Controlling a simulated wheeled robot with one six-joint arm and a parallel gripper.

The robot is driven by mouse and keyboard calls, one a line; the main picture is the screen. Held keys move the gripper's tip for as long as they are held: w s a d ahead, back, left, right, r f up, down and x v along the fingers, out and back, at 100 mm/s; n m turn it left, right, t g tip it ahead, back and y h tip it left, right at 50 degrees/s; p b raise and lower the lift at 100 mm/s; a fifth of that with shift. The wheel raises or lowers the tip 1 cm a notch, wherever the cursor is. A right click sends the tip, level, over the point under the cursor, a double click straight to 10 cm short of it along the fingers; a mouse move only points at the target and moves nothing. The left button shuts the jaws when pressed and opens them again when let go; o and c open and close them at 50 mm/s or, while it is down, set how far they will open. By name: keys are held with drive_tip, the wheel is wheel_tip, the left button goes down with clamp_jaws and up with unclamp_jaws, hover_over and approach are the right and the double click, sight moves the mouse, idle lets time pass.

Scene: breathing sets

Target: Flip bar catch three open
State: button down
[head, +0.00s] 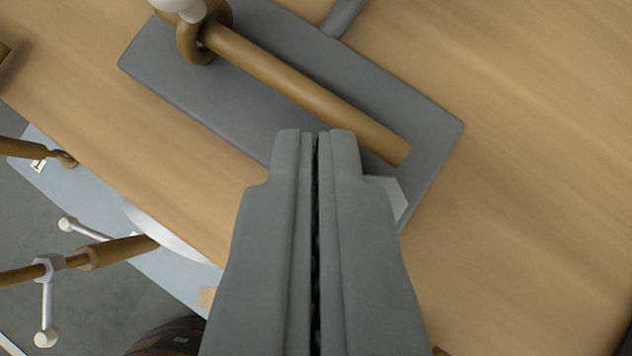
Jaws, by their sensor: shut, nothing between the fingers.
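A brown bar (300,86) lies slantwise over a dark grey plate (420,125) on a wooden surface. Its upper left end passes through a brown ring (190,40) with a pale knob (178,6) beside it, cut by the top edge. Its lower right end is free, by a pale grey block (394,196) partly hidden behind my gripper. My gripper (316,133) is shut and empty, its tips over the plate just below the bar. I cannot tell whether the tips touch the bar. No number shows on this catch.
At lower left, a brown rod (120,250) with white-knobbed handles (46,300) stands over a light blue surface (165,285). Another brown rod (25,148) and a small label marked 1 (38,165) are above it. The wooden surface (530,230) is clear at right.

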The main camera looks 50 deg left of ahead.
drive_tip(key=shift+x, duration=0.8)
drive_tip(key=shift+s+d, duration=0.85)
drive_tip(key=shift+d, duration=0.15)
drive_tip(key=shift+s+d+f, duration=0.25)
drive_tip(key=shift+s+d, duration=0.25)
drive_tip(key=shift+d, duration=0.1)
drive_tip(key=shift+s+d+n+g+y, duration=0.1)
drive_tip(key=shift+s+n+g+y, duration=0.2)
drive_tip(key=shift+n+g, duration=0.3)
drive_tip(key=shift+s+d+n+g+y, duration=0.25)
drive_tip(key=shift+s+n+g, duration=0.2)
drive_tip(key=shift+n, duration=0.55)
drive_tip(key=n+g, duration=0.1)
drive_tip(key=n, duration=0.1)
drive_tip(key=s+d+n+g, duration=0.1)
drive_tip(key=n+g, duration=0.1)
drive_tip(key=s+d+n+g+y, duration=0.1)
drive_tip(key=n, duration=0.1)
drive_tip(key=shift+s+g, duration=0.15)
drive_tip(key=shift+g, duration=0.1)
